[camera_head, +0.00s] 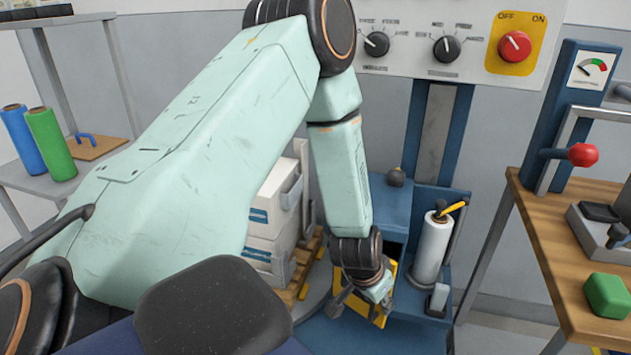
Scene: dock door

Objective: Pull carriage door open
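A blue wrapping machine stands at centre right, with a tall column (435,130) and a carriage low on it. A white film roll (433,248) stands upright on the carriage, with a yellow lever at its top. My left arm crosses the view from the lower left. My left gripper (362,302) points down at the carriage, left of the film roll. Yellow parts (381,318) show close behind its fingers. I cannot tell whether the fingers touch them or how far they are apart. My wrist hides part of the carriage and its door. My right gripper is not in view.
A control panel (460,65) with knobs and a red switch is above. White boxes (275,205) on a wooden pallet (300,270) stand left of the carriage. A wooden bench (548,245) with a red-knobbed lever and a green block is at right. A shelf with rolls is at left.

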